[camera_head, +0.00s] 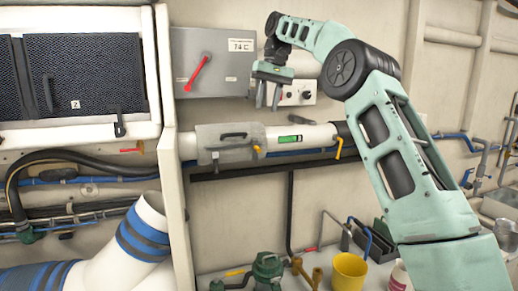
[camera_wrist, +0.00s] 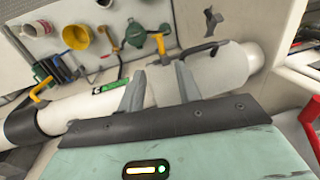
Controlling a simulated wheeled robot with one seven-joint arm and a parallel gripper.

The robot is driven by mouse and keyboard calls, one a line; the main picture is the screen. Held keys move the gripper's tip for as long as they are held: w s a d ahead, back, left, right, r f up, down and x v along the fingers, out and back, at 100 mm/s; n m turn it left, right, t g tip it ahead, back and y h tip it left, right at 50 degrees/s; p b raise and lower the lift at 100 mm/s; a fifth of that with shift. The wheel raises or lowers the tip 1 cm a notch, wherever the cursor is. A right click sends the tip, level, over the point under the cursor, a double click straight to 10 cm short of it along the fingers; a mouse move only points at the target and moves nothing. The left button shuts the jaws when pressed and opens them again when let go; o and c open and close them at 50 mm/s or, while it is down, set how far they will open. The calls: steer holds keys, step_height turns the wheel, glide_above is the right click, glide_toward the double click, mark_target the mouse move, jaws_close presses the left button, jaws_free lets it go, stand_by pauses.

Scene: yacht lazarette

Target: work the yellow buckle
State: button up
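A small yellow buckle (camera_head: 257,149) sits at the lower right edge of a grey cover (camera_head: 221,153) wrapped around a white horizontal pipe (camera_head: 310,135). In the wrist view the yellow buckle (camera_wrist: 160,44) shows beyond the fingertips, roughly in line with the gap between them. The grey cover also shows in the wrist view (camera_wrist: 217,72), with a black handle on it. My gripper (camera_head: 267,105) is above the pipe, fingers pointing down, apart from the buckle. In the wrist view its fingers (camera_wrist: 159,71) are spread with nothing gripped.
A grey box with a red handle (camera_head: 197,73) is behind my gripper. Below stand a yellow cup (camera_head: 348,272) and a green pump (camera_head: 268,268). Wall space below the pipe is mostly free.

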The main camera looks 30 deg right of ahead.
steer(key=f, duration=0.4)
steer(key=a+f, duration=0.1)
steer(key=f, duration=0.3)
steer(key=a+f, duration=0.1)
steer(key=f, duration=0.2)
steer(key=shift+w+a+f, duration=0.15)
steer(key=shift+w+f, duration=0.15)
steer(key=shift+f, duration=0.1)
jaws_close()
